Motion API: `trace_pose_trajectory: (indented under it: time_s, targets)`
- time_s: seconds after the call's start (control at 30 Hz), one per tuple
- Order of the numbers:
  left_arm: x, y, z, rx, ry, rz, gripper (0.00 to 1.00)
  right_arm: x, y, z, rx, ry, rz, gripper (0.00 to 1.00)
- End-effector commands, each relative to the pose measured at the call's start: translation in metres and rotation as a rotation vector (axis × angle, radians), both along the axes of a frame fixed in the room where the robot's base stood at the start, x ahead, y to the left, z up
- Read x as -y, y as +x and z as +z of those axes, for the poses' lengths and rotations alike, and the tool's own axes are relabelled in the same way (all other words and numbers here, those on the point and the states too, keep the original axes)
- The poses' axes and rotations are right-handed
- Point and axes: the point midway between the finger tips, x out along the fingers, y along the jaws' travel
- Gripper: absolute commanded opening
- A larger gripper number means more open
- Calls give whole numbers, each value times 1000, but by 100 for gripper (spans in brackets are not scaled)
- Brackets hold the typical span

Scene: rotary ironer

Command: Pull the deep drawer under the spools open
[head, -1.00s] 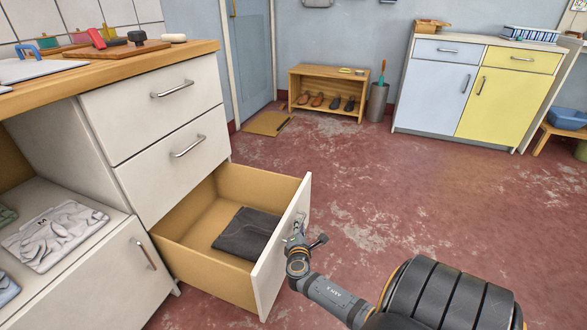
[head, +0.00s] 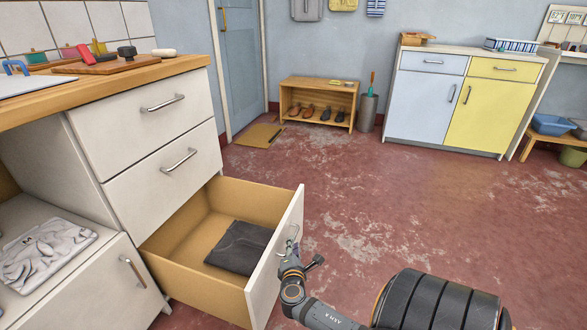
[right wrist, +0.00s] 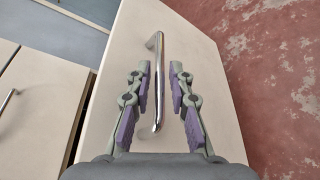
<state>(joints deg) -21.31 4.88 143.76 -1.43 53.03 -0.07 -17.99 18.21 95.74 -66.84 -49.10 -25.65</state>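The deep bottom drawer (head: 262,200) stands well open under two shut drawers, below the counter with the small coloured spools (head: 98,47). A folded dark cloth (head: 238,248) lies inside it. Its metal bar handle (head: 291,240) is on the white front panel. My right gripper (head: 290,256) is at this handle. In the right wrist view, the handle (right wrist: 160,90) runs between the purple finger pads of my right gripper (right wrist: 161,72), with a gap visible on both sides. The fingers are apart. My left gripper is not in view.
The upper drawers (head: 150,133) and the lower cupboard door (head: 105,290) are shut. Folded pale cloth (head: 45,250) lies on the open shelf at left. Red floor (head: 400,210) is clear right of the drawer. A shoe rack (head: 318,92) and blue-yellow cabinet (head: 425,105) stand at the back.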

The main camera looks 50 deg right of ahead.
Motion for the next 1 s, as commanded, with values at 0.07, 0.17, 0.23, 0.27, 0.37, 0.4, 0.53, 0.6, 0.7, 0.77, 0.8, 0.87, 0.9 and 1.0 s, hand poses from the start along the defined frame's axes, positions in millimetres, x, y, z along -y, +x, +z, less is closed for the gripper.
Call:
trace_pose_trajectory:
  time_s: [0.07, 0.17, 0.23, 0.27, 0.37, 0.4, 0.53, 0.6, 0.7, 0.77, 0.8, 0.87, 0.9, 1.0]
  targets:
    - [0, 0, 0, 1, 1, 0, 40, -16, -14, 3, -1, 6, 1, 20]
    - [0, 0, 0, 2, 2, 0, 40, -33, -30, 8, -1, 5, -1, 20]
    - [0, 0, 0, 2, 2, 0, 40, -43, -39, 11, -2, 5, -2, 20]
    - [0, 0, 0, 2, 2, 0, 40, -47, -42, 12, -1, 5, -2, 20]
    - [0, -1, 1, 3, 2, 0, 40, -56, -50, 15, -1, 3, -1, 20]
    - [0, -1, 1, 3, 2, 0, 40, -59, -52, 16, -1, 3, -1, 20]
    - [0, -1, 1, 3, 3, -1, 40, -62, -55, 18, 0, 1, -1, 20]
    - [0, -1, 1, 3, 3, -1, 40, -62, -55, 18, -1, 1, -1, 20]
    - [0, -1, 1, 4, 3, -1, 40, -62, -55, 18, -1, 1, -1, 20]
    - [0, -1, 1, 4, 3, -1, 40, -61, -55, 18, -1, 1, -1, 20]
    - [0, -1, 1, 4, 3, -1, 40, -61, -55, 18, -1, 1, -1, 20]
    - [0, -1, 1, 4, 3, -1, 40, -61, -55, 18, -1, 1, -1, 20]
    - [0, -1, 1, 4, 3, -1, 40, -61, -55, 18, -1, 1, -1, 20]
    - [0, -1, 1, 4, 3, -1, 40, -61, -55, 17, -1, 1, -1, 20]
